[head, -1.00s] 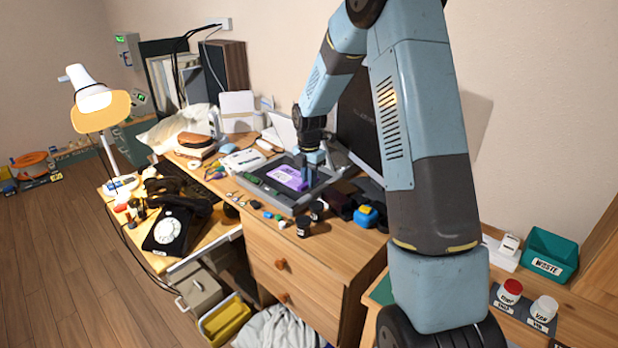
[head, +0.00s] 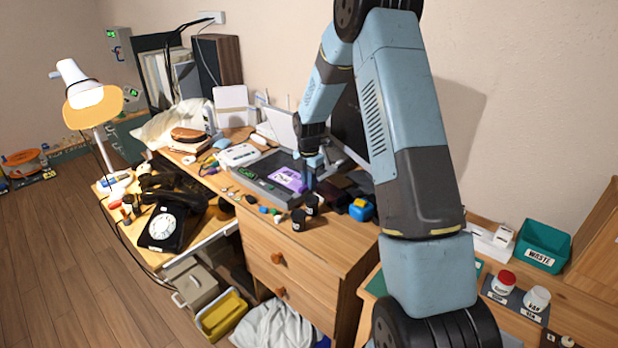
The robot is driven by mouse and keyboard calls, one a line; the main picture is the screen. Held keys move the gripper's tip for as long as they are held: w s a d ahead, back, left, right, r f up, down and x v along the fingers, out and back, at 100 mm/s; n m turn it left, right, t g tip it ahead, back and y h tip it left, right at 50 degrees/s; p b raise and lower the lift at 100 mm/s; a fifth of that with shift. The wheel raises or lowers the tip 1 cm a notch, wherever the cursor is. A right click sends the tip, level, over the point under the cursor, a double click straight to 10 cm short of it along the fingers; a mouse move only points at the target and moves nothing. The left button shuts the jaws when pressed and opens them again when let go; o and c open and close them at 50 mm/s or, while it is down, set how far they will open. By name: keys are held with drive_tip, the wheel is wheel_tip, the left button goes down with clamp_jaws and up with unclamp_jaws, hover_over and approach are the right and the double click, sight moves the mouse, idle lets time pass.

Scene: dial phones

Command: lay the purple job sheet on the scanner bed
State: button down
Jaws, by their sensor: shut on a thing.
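The purple job sheet (head: 288,180) shows in the head view over the right part of the scanner bed (head: 263,190), a dark grey flat tray with a small green display at its left. My gripper (head: 311,182) is at the sheet's right edge and is shut on it. The fingertips are small and partly lost against the dark background. The sheet looks about flat and very near the bed; I cannot tell whether it touches.
Small dark jars (head: 299,220) and a blue item (head: 361,210) stand in front and to the right of the scanner. A white device (head: 239,155) lies behind left. A black dial phone (head: 168,228) stands on the lower desk at left. A monitor stands behind my arm.

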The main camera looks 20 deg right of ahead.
drive_tip(key=shift+f, duration=0.15)
drive_tip(key=c, duration=1)
unclamp_jaws()
